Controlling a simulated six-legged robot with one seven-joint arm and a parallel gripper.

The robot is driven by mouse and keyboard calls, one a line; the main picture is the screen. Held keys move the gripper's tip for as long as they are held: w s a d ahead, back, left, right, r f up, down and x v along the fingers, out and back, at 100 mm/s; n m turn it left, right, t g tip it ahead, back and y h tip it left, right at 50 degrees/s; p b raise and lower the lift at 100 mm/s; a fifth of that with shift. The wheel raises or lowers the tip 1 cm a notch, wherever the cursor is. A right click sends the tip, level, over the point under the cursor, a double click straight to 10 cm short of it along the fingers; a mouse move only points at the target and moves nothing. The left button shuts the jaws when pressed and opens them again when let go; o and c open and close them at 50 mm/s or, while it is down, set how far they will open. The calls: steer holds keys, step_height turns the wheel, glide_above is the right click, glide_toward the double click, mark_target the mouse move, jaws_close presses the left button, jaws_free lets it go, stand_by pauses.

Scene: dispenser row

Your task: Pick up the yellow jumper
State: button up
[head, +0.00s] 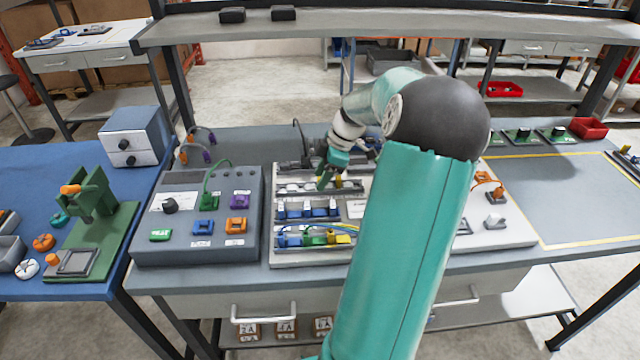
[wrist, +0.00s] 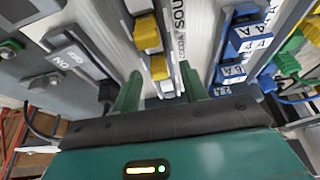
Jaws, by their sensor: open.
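In the wrist view, yellow jumper pieces stand in a row on a light rail: one (wrist: 147,33) is farther up the picture and another (wrist: 159,68) shows between my fingertips. I cannot tell from the picture whether the fingers touch it. My gripper (wrist: 160,74) is open, with its green fingers on either side of the lower yellow piece. In the head view my gripper (head: 325,178) is low over the upper rail of the pale board (head: 268,238). The yellow pieces there are small and partly hidden by my gripper.
A grey control box (head: 195,250) with coloured connectors sits left of the board. A shelf (head: 380,30) crosses above the bench. A yellow-outlined mat (head: 560,195) at right is mostly clear.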

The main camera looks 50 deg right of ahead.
jaws_close()
steer(key=shift+r, duration=0.1)
steer(key=shift+w+r, duration=0.1)
steer(key=shift+r, duration=0.4)
step_height(320, 180, up, 2)
steer(key=shift+r, duration=0.2)
steer(key=s+a+r, duration=0.8)
steer(key=s+r, duration=0.1)
steer(key=s, duration=0.2)
steer(key=shift+s+r, duration=0.25)
steer(key=shift+s, duration=0.1)
steer(key=shift+r, duration=1.05)
